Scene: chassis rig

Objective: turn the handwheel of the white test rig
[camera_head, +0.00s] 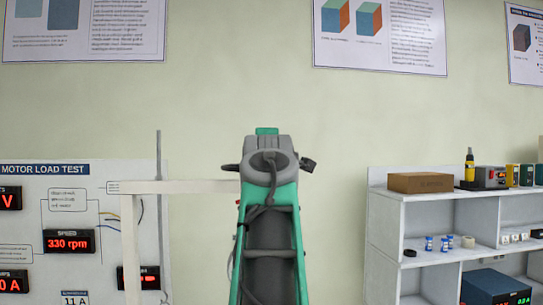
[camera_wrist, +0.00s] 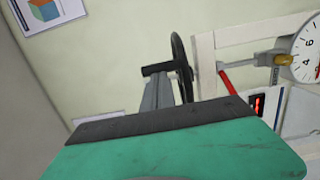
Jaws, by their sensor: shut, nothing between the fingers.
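In the wrist view my gripper (camera_wrist: 160,72) is shut and empty, its grey fingers reaching up to dark tips at the middle of the picture. A dark handwheel (camera_wrist: 179,48) shows almost edge-on just right of the tips. I cannot tell whether the tips touch it. The white test rig (camera_wrist: 207,52) stands right of the wheel, with a round dial gauge and a red part on it. In the head view the white rig frame (camera_head: 180,187) shows left of my green and grey arm. The arm hides my gripper and the handwheel there.
A motor load test panel (camera_head: 70,215) with red displays stands at the left. A white shelf (camera_head: 435,200) at the right holds a brown box (camera_head: 420,182), a yellow-black tool (camera_head: 469,168) and several small items. The wall behind carries posters.

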